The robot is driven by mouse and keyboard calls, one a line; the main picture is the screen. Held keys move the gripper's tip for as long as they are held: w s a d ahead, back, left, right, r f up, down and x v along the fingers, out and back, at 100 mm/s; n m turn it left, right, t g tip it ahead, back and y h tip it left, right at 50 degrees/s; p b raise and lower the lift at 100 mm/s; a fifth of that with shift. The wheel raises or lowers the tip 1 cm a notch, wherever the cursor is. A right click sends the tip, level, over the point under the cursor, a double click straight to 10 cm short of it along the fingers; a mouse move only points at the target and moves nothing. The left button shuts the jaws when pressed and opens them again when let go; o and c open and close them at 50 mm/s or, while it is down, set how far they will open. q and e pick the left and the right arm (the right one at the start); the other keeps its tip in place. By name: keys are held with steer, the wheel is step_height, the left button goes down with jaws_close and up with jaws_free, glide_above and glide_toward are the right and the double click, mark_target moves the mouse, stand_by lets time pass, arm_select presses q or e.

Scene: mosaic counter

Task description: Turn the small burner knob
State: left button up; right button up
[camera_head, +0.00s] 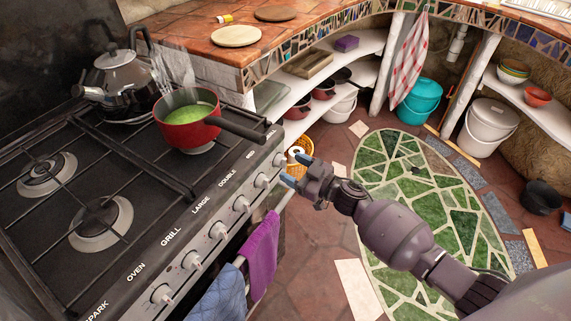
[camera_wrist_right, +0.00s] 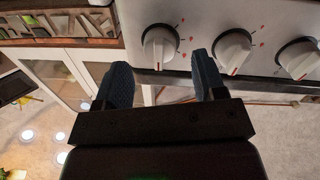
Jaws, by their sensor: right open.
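The stove's front panel (camera_head: 205,232) carries a row of white knobs. My right gripper (camera_head: 296,170) is open and empty, just in front of that knob. In the right wrist view its blue fingertips (camera_wrist_right: 162,65) are spread to either side of the knob, apparently short of it. My left gripper is not in view.
The neighbouring knob (camera_wrist_right: 232,50) is close to one fingertip. A red pot (camera_head: 188,133) of green liquid stands on the hob, its handle reaching toward the panel edge. A purple towel (camera_head: 263,255) and blue cloth (camera_head: 220,295) hang below.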

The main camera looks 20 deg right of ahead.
mark_target(282, 162)
steer(key=shift+x, duration=1.35)
steer(key=c, duration=0.9)
